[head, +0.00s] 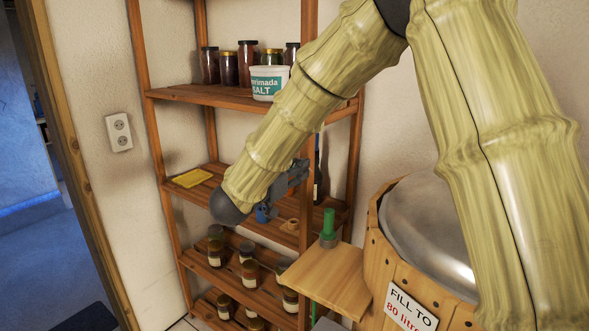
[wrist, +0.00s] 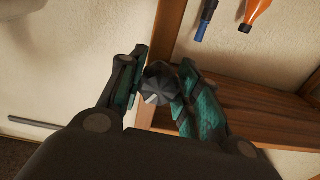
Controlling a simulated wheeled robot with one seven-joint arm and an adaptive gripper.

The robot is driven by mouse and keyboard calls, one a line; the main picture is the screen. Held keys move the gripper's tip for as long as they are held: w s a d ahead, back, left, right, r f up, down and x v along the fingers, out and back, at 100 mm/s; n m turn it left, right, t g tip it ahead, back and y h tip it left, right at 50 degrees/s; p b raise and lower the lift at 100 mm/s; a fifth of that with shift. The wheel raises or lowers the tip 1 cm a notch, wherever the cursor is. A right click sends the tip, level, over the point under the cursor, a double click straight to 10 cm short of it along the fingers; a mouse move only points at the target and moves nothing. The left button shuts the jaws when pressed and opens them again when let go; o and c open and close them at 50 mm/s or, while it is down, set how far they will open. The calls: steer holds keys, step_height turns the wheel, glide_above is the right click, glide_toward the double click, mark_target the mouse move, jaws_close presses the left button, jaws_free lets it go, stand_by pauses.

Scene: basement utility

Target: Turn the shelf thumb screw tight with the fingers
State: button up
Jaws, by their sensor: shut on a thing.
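The shelf thumb screw (wrist: 160,84) is a dark lobed knob at the shelf's front post in the wrist view. My gripper (wrist: 163,88) has its two teal-padded fingers on either side of the knob, shut on it. In the head view my gripper (head: 297,172) is at the right front post of the wooden shelf (head: 225,95), at about the middle board. There the screw is hidden behind my gripper and arm. How far the screw is turned in cannot be told.
A salt tub (head: 268,83) and several jars stand on the upper board. A yellow tray (head: 192,178) lies on the middle board, with more jars below. A wooden tub (head: 400,285) with a metal lid and a side board (head: 325,280) stands close on the right.

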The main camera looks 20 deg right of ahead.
steer(key=shift+s+f, duration=0.1)
steer(key=shift+f, duration=0.15)
steer(key=o, duration=1)
steer(key=shift+c, duration=0.2)
steer(key=shift+o, duration=0.4)
steer(key=shift+r, duration=0.15)
steer(key=v, duration=1.2)
